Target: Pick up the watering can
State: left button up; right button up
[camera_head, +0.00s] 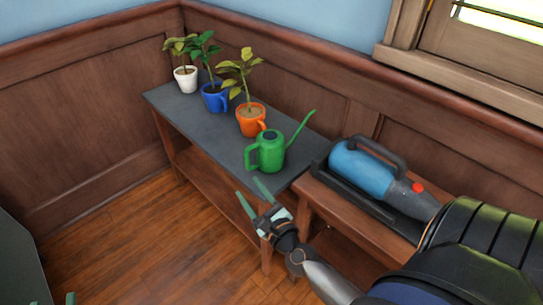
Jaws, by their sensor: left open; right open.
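The green watering can (268,153) stands upright on the dark grey top of a wooden bench (190,115), near its right end. Its handle is on the left and its long spout points up to the right. My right gripper (252,191) is open and empty, in front of the bench edge, just below and left of the can, apart from it. Only the fingertips of my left gripper (54,301) show at the bottom left edge, far from the can.
An orange pot (251,121), a blue pot (214,101) and a white pot (186,81), each with a plant, stand behind the can to the left. A blue handheld vacuum (365,175) lies on a lower wooden stand (350,225) to the right. The wood floor (120,240) at front left is clear.

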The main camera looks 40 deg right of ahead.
aim_at(247, 165)
jog(key=w+d+m, duration=0.1)
jog(key=w+m, duration=0.1)
jog(key=w+d+f+m+h, duration=0.1)
jog(key=w+d+m, duration=0.1)
jog(key=w, duration=0.1)
jog(key=w+d+m+h+b, duration=0.1)
jog(key=w+d+m, duration=0.1)
jog(key=shift+w+f, duration=0.3)
jog(key=shift+f, duration=0.1)
jog(key=shift+w+d, duration=0.1)
jog(key=shift+w, duration=0.4)
jog(key=shift+w+d, duration=0.15)
jog(key=shift+w, duration=0.15)
jog(key=x, duration=0.1)
jog(key=b+x, duration=0.1)
jog(key=x, duration=0.1)
jog(key=shift+w+d+f, duration=0.15)
jog(key=shift+d+f, duration=0.1)
jog(key=shift+d, duration=0.05)
jog(key=shift+w+d, duration=0.1)
jog(key=shift+w, duration=0.45)
pick_arm(q)
jog(key=r, duration=0.1)
jog(key=r+m+t+h, duration=0.1)
jog(key=r+t, duration=0.1)
jog(key=r, duration=0.1)
jog(key=shift+s+d+h, duration=0.3)
jog(key=shift+d+h, duration=0.05)
jog(key=shift+h, duration=0.05)
